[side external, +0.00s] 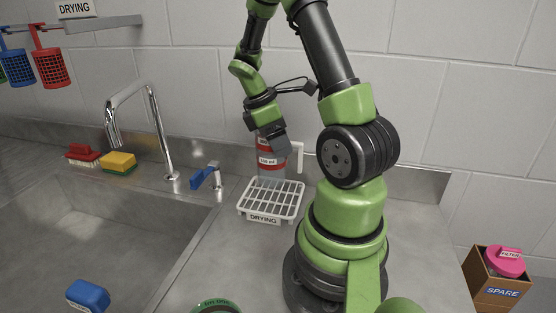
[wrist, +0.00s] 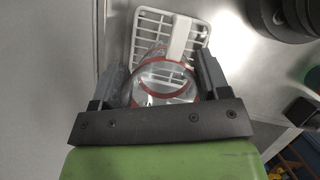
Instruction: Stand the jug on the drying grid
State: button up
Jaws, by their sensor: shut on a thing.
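The jug (side external: 271,167) is clear with red bands and a white handle. It looks upright in the side view, at the drying grid; I cannot tell whether its base touches the bars. My gripper (side external: 272,146) is shut on the jug near its upper part. In the wrist view the jug (wrist: 163,83) sits between the two fingers of my gripper (wrist: 163,80), its handle pointing away from my wrist. The drying grid (side external: 254,208) is a white rack labelled DRYING on the counter. In the wrist view the grid (wrist: 148,20) shows beyond the jug.
A sink (side external: 85,230) with a tap (side external: 150,110) lies to the left. A blue-handled lever (side external: 204,175) stands close to the grid's left. A red brush (side external: 82,154) and yellow sponge (side external: 118,162) lie behind the sink. A SPARE box (side external: 497,285) is at far right.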

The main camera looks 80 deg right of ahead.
jog(key=shift+f, duration=2.1)
jog(key=shift+f, duration=0.1)
jog(key=o, duration=1.1)
